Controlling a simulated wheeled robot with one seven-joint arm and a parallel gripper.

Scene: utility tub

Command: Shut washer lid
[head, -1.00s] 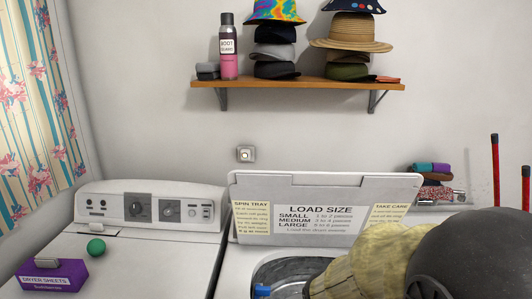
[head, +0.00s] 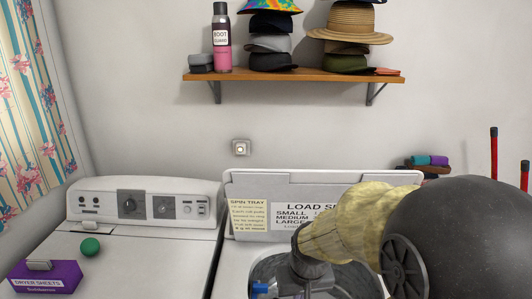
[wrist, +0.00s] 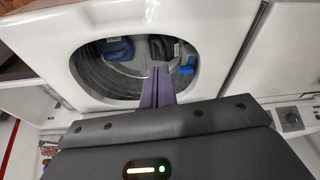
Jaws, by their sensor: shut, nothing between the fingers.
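The washer lid (head: 258,190) stands raised at the back of the washer, a white panel with "LOAD SIZE" and "SPIN TRAY" labels facing me. My arm covers its right part in the head view. The washer's round drum opening (head: 262,268) is uncovered below it; the wrist view shows the drum (wrist: 110,80) with dark and blue cloth items inside. My gripper (wrist: 160,70) is shut and empty, its fingers over the drum opening. In the head view my wrist is in front of the lid; whether it touches the lid I cannot tell.
A white dryer (head: 140,250) stands to the left, bearing a purple dryer sheets box (head: 45,276) and a green ball (head: 90,247). A wooden shelf (head: 300,77) with hats and a spray can is above. Folded cloths (head: 428,161) and red-handled tools (head: 494,155) are at right.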

